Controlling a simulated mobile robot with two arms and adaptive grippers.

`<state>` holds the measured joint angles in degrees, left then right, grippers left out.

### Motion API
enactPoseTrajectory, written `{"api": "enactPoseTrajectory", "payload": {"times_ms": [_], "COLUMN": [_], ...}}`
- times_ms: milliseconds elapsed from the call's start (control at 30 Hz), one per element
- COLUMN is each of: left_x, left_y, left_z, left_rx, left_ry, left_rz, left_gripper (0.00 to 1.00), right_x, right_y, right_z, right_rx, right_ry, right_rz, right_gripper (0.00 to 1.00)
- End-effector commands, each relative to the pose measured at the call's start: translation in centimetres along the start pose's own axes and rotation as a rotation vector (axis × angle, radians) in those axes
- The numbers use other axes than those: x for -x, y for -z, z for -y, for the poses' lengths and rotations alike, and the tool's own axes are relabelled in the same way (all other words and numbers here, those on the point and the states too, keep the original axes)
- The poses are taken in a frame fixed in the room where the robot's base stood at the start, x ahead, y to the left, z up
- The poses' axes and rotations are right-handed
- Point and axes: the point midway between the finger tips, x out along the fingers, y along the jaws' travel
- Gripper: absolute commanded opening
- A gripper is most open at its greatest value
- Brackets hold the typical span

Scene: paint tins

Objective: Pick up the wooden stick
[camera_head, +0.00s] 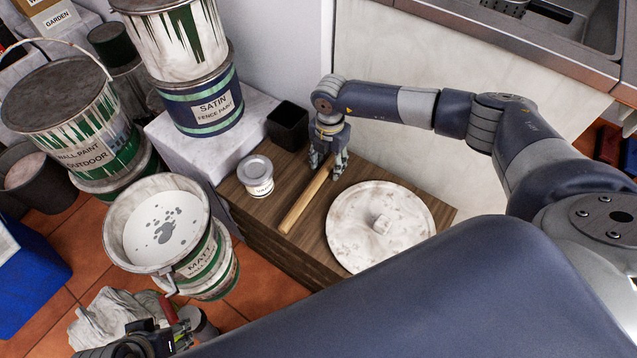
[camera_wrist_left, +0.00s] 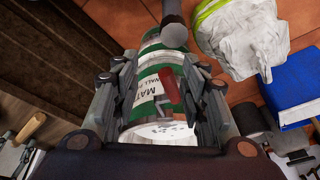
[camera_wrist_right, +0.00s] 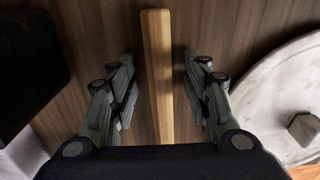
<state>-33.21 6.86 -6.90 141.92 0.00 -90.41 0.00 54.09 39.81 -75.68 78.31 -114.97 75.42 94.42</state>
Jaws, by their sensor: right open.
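The wooden stick (camera_head: 305,203) lies on the dark brown wooden top (camera_head: 233,196), light in colour and straight. Its upper end in the head view is partly hidden by my right gripper (camera_head: 328,162). In the right wrist view the stick (camera_wrist_right: 157,75) runs lengthwise between the two fingers of my right gripper (camera_wrist_right: 158,85), which are open with a gap on each side. My left gripper (camera_wrist_left: 160,80) is at the lower left of the head view, far from the stick. Its fingers are spread, with a red handle-like piece (camera_wrist_left: 169,84) showing between them; no grip on it is visible.
A round white lid (camera_head: 360,225) lies right of the stick. A small white tin (camera_head: 258,178) and a black square cup (camera_head: 288,127) stand left of it. The open matt paint tin (camera_head: 205,265) is near my left gripper. Stacked tins (camera_head: 200,95) stand behind.

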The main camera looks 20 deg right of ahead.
Motion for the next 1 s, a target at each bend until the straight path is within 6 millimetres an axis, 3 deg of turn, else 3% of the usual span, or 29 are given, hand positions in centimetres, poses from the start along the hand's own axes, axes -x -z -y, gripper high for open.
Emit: {"api": "enactPoseTrajectory", "payload": {"times_ms": [233,433,767,1000], "left_x": [0.1,0.1,0.2,0.6], "left_y": [0.0,0.0,0.0,0.3], "left_z": [0.0,0.0,0.0,0.0], "left_rx": [0.0,0.0,0.0,0.0], "left_ry": [0.001,0.001,0.001,0.0], "left_rz": [0.0,0.0,-0.001,-0.001], "left_gripper": [0.4,0.4,0.4,0.4], "right_x": [-0.1,-0.1,0.1,3.5], "right_y": [0.1,0.1,0.1,0.1], "right_z": [0.0,0.0,0.0,0.0], "right_rx": [0.001,0.0,0.0,0.0], "right_ry": [0.0,0.0,0.0,-0.001], "right_rz": [-0.001,-0.001,0.0,0.0], "right_gripper": [0.45,0.0,0.0,0.0]}}
